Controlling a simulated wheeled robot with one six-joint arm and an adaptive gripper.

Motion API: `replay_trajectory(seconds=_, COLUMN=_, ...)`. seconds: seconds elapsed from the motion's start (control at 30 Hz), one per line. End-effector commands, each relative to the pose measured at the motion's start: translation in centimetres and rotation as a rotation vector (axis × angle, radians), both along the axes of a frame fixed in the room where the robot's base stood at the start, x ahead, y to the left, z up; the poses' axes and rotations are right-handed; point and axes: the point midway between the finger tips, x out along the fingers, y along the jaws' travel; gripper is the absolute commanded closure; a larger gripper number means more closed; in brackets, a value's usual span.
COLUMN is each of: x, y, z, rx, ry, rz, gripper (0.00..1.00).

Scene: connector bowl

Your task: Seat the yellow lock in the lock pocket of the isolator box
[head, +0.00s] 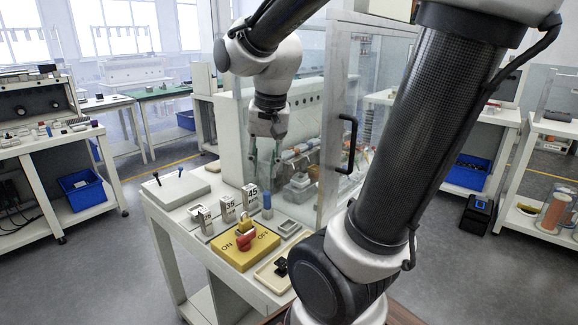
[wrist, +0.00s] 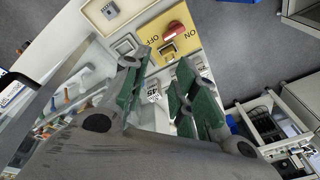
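The yellow isolator box (head: 262,249) lies on the bench with ON and OFF lettering and a red knob (head: 246,241). It also shows in the wrist view (wrist: 182,15). A small yellow lock-like piece (head: 245,226) stands at the knob's back edge in the head view; whether it sits in a pocket I cannot tell. My gripper (head: 265,160) hangs above the bench, behind and apart from the box. Its green-padded fingers are open and apart in the wrist view (wrist: 158,90), with nothing held between them.
Number tags marked 35 (head: 228,207) and 45 (head: 250,197) and a blue post (head: 267,206) stand behind the box. A cream tray (head: 262,275) with a black piece lies in front right. A glass panel with a black handle (head: 347,145) stands to the right.

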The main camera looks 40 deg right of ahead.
Motion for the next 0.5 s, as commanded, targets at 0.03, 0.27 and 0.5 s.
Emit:
replay_trajectory(seconds=0.03, x=-1.6, y=-0.2, z=0.9, rx=-0.02, ry=-0.037, rz=0.089, gripper=0.72)
replay_trajectory(seconds=0.27, x=-7.3, y=-0.6, z=2.5, rx=-0.129, ry=-0.135, rz=0.457, gripper=0.72)
replay_trajectory(seconds=0.5, x=-9.3, y=-0.7, z=2.6, rx=-0.183, ry=-0.168, rz=0.601, gripper=0.72)
